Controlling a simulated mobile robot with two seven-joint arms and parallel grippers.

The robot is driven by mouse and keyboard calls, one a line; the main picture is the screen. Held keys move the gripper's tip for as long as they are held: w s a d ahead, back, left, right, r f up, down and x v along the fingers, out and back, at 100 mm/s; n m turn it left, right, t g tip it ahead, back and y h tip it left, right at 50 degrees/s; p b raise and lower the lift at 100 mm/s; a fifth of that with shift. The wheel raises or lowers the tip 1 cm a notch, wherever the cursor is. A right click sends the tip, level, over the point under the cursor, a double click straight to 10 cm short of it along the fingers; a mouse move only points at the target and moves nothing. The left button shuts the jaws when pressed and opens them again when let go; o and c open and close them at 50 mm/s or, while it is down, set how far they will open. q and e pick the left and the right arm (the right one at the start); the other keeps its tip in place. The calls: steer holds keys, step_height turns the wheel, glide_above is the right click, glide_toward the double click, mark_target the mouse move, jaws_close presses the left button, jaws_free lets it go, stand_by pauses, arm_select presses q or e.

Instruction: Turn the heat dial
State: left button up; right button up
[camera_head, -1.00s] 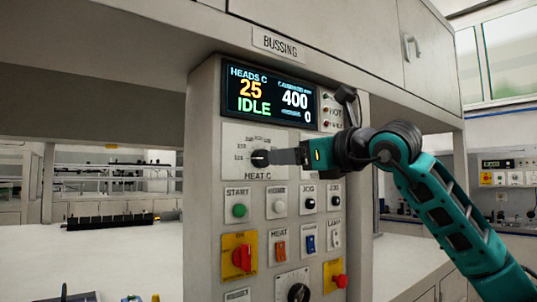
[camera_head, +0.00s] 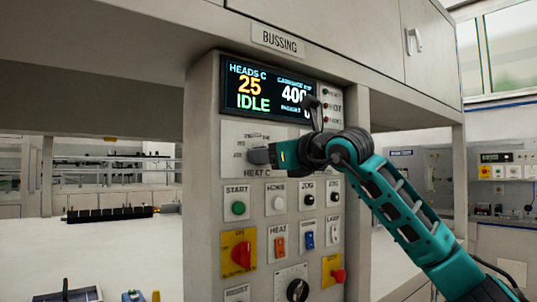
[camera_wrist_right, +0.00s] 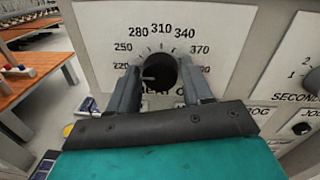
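The heat dial (camera_wrist_right: 160,70) is a round black knob on a white scale plate marked HEAT C (camera_head: 252,136). Its pale pointer mark faces left, towards the low end of the scale, in the right wrist view. My right gripper (camera_wrist_right: 160,78) is at the panel with one finger on each side of the knob. The fingers are apart, with the knob between them; I cannot see them pressing on it. In the head view the right gripper (camera_head: 262,156) largely covers the knob. My left gripper is not in view.
The display (camera_head: 268,92) above reads 25, IDLE and 400. Below the dial are a green start button (camera_head: 238,208), a red rotary switch (camera_head: 241,254), several rockers and a lower black dial (camera_head: 297,290). A black lever (camera_head: 315,110) stands close to my right wrist.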

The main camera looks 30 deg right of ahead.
steer(key=c, duration=0.6)
steer(key=shift+c, duration=0.2)
